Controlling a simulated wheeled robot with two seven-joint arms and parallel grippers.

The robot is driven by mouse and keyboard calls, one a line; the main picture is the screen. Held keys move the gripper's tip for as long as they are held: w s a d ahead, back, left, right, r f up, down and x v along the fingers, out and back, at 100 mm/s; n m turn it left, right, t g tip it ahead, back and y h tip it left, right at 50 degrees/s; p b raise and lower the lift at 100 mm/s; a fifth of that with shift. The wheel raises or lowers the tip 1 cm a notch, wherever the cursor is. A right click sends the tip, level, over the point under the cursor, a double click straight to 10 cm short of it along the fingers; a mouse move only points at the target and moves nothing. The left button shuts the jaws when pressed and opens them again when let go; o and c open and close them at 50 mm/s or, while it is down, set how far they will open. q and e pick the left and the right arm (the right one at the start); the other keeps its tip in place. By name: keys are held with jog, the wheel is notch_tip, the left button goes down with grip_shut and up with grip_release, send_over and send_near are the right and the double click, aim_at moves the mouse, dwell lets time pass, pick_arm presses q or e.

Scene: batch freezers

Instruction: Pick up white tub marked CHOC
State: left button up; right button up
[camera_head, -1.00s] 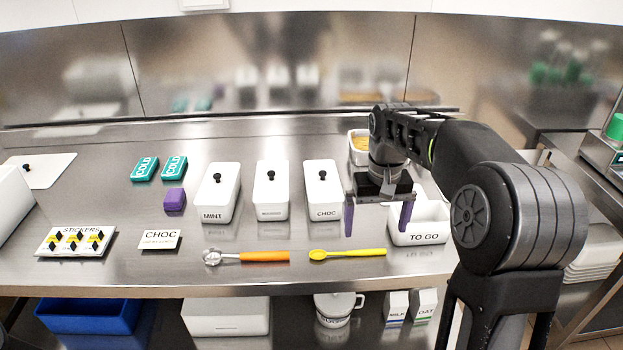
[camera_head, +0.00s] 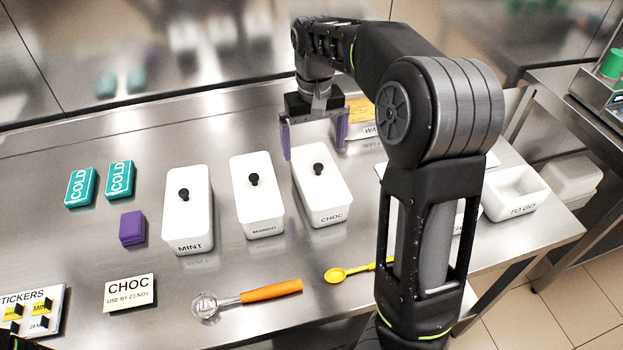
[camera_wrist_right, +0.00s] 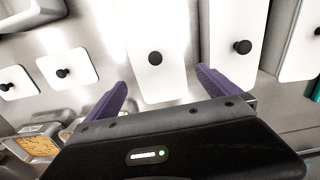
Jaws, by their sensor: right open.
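The white tub marked CHOC (camera_head: 325,205) stands on the steel counter, rightmost of three lidded tubs, with a black knob on its lid. My right gripper (camera_head: 314,153) is open, its purple fingers pointing down over the far end of this tub. In the right wrist view a white lidded tub (camera_wrist_right: 155,40), apparently CHOC, shows between and beyond the open fingers (camera_wrist_right: 161,77). I cannot tell whether the fingers touch it.
The MANGO tub (camera_head: 257,200) stands close left of CHOC, and the MINT tub (camera_head: 187,215) further left. A box with yellow contents (camera_head: 365,128) is behind right. An orange-handled scoop (camera_head: 270,291) and yellow spoon (camera_head: 345,272) lie in front. The TO GO container (camera_head: 520,200) is at right.

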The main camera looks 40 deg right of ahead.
aim_at(318, 185)
jog(key=shift+s, duration=0.1)
jog(key=shift+f, duration=1.3)
notch_tip(318, 185, down, 5)
jog(key=shift+f+p, duration=0.1)
jog(key=shift+p, duration=0.4)
jog(key=shift+c, duration=0.2)
jog(key=c, duration=1.9)
